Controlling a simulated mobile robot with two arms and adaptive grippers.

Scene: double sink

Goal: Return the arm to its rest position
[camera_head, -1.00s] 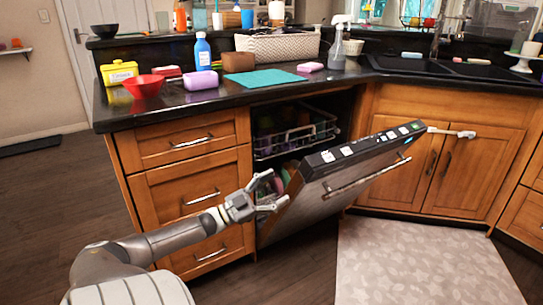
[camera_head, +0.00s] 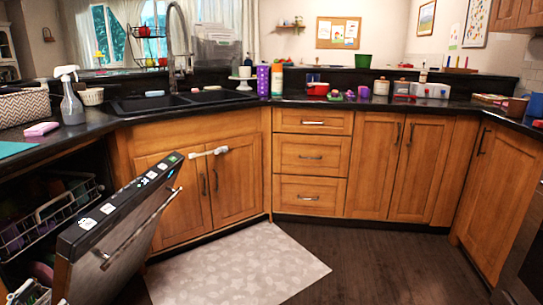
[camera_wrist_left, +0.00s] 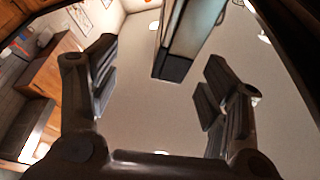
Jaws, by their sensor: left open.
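In the wrist view my left gripper (camera_wrist_left: 158,92) is open, with its two dark fingers wide apart and nothing between them. A pale ceiling-like surface fills the background. The half-open dishwasher door (camera_head: 125,215) is tilted, with a dark top edge. I cannot tell whether the gripper touches it. My right gripper is in neither current view.
The dishwasher rack (camera_head: 45,222) shows at the left, under the counter. A white-ended handle-like object (camera_head: 209,151) is near the sink cabinet. The black double sink (camera_head: 180,100) and several counter items lie behind. Floor around the pale mat (camera_head: 240,262) is clear.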

